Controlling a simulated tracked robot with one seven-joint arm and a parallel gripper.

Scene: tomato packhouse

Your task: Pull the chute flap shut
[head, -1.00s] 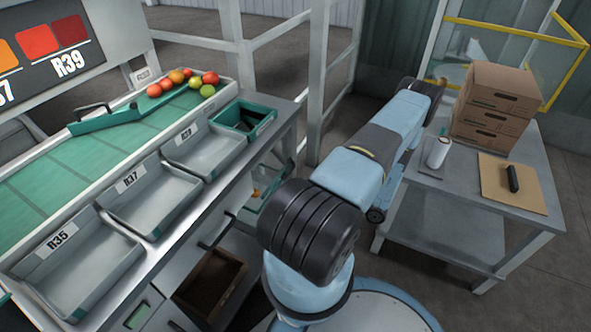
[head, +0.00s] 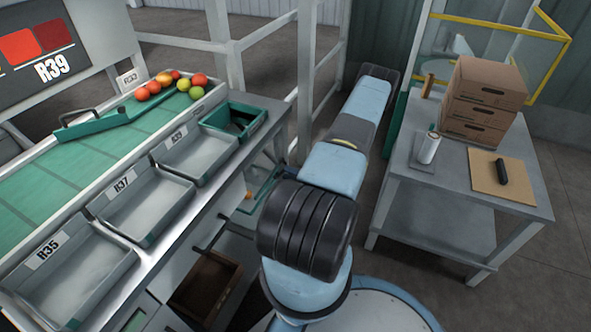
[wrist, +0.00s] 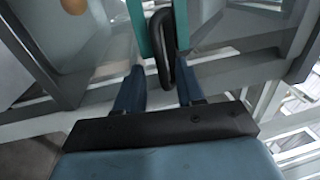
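In the wrist view, the chute flap (wrist: 141,24) shows as a narrow green piece with a black loop handle (wrist: 162,48) on it. My gripper (wrist: 160,68) is open, with one dark blue finger on each side of the handle. A gap shows at the left finger; the right finger is close to the handle, and I cannot tell whether it touches. In the head view, a green part (head: 262,187) sticks out under the bench edge, partly behind my arm, and looks like the same flap.
The sorting bench holds grey trays (head: 122,228), a green bin (head: 262,112) and tomatoes (head: 165,78) on its green belt. A brown crate (head: 203,287) sits below. White railings (head: 305,75) stand behind my arm. A side table (head: 395,178) with cartons (head: 485,95) stands right.

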